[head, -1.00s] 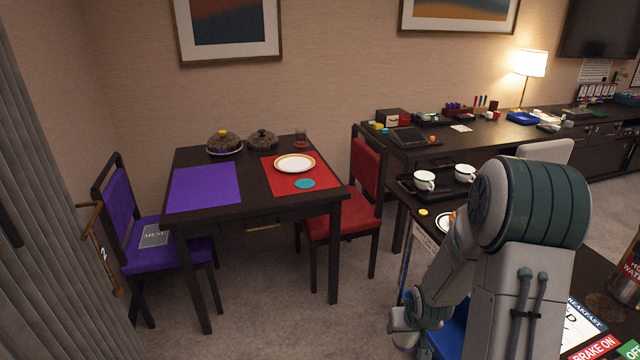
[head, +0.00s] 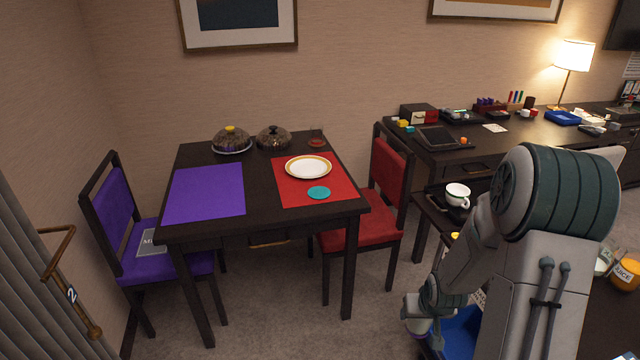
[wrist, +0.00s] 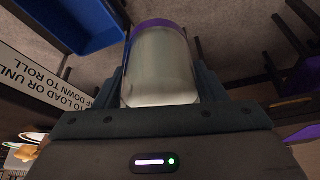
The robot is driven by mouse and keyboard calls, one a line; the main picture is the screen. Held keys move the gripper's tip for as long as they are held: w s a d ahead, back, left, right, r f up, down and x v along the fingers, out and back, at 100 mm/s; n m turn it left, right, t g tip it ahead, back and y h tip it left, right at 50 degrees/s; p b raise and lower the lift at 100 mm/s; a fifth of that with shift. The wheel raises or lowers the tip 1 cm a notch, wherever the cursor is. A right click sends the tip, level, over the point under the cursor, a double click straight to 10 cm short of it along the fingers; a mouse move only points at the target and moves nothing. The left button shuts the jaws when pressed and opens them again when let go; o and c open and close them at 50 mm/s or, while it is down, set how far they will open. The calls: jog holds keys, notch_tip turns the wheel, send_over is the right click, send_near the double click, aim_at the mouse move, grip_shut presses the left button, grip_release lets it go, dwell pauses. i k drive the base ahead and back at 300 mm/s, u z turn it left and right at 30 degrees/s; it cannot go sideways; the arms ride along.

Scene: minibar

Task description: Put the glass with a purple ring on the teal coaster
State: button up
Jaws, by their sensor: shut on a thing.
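In the wrist view my gripper (wrist: 160,92) is shut on a clear glass (wrist: 160,65) with a purple ring at its far rim. In the head view my gripper (head: 418,328) is low at the lower middle, right of the dining table and below its top; only a bit of purple shows there. The teal coaster (head: 319,193) lies flat and bare on the red placemat (head: 290,197), at the near right part of the dining table (head: 262,222). My gripper is well apart from the coaster.
A white plate (head: 308,167) sits just behind the coaster. Two covered dishes (head: 231,140) and a red coaster (head: 316,143) are at the table's back. A purple placemat (head: 205,193) lies left. A red chair (head: 385,190) stands at the table's right side, a purple chair (head: 118,215) at its left.

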aim_at(319, 192)
jog(key=i, duration=1.3)
jog(key=u, duration=0.2)
